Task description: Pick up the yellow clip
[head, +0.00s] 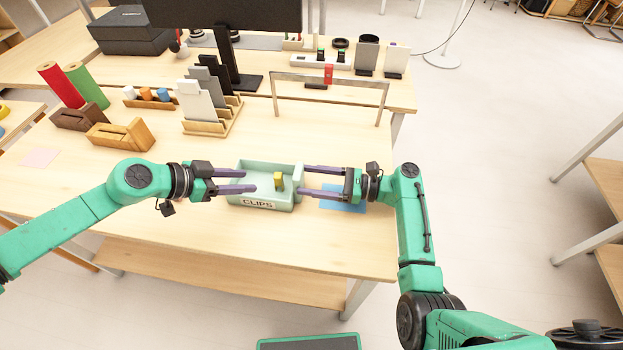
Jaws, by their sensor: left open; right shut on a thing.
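The yellow clip (278,181) stands inside a pale green tray (257,203) labelled CLIPS, right of the tray's middle. My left gripper (248,180) is open and empty. Its fingers reach from the left over the tray's left part, and the clip lies to the right of the fingertips, apart from them. My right gripper (300,179) comes in from the right and is shut on the tray's right end, its two fingers on either side of it. The exact contact there is too small to make out.
A blue mat (343,203) lies under my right gripper. Wooden blocks (120,134) and red and green rolls sit at the left.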

